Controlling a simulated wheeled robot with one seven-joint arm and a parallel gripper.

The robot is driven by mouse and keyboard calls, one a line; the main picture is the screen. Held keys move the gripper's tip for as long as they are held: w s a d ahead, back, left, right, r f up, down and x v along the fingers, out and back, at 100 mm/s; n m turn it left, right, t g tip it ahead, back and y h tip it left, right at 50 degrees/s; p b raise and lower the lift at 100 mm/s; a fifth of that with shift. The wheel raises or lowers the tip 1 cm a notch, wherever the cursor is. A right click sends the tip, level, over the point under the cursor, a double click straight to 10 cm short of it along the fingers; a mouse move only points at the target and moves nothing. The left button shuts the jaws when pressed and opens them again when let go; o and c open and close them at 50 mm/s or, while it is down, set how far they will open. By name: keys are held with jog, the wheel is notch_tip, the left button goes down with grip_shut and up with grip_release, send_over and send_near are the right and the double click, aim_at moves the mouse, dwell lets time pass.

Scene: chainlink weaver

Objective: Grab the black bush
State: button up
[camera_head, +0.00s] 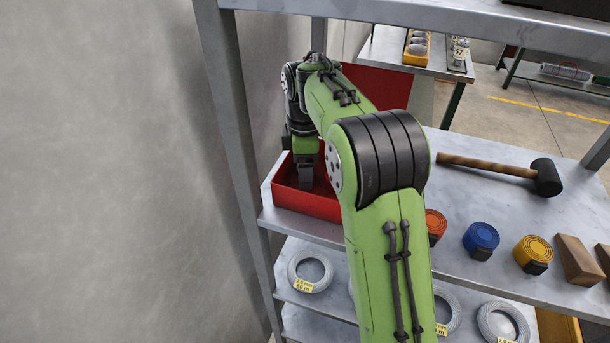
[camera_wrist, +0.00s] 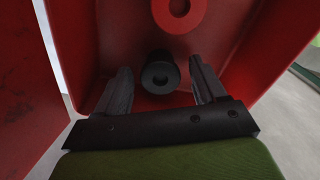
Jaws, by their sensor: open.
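The black bush (camera_wrist: 161,76) is a short black cylinder with a hole through its middle, lying inside a red bin (camera_wrist: 215,63). In the wrist view my gripper (camera_wrist: 161,80) is open, with one finger on each side of the bush and gaps between. I cannot tell how deep the fingers reach beside it. In the head view my gripper (camera_head: 306,184) points down into the red bin (camera_head: 306,203) on the shelf. The bush is hidden in that view.
A red ring (camera_wrist: 179,10) lies in the bin just beyond the bush. The bin walls are close around my gripper. A shelf post (camera_head: 238,130) stands left of the bin. Tape rolls (camera_head: 481,240) and a mallet (camera_head: 545,177) lie on the shelf to the right.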

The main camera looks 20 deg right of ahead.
jog(key=shift+s+r, duration=0.1)
jog(key=c, duration=1.1)
jog(key=shift+r, duration=0.2)
notch_tip(320, 180, up, 6)
jog(key=shift+r+p, duration=0.2)
jog(key=shift+p, duration=0.85)
jog(key=s+a+b, duration=0.1)
jog(key=s+a, duration=0.1)
jog(key=s, duration=0.3)
jog(key=s+a+b, duration=0.2)
jog(key=s+a, duration=0.1)
jog(key=s, duration=0.2)
jog(key=s+a+b, duration=0.2)
jog(key=s+a, duration=0.1)
jog(key=s, duration=0.2)
jog(key=shift+s+a, duration=0.25)
jog(key=shift+s, duration=0.15)
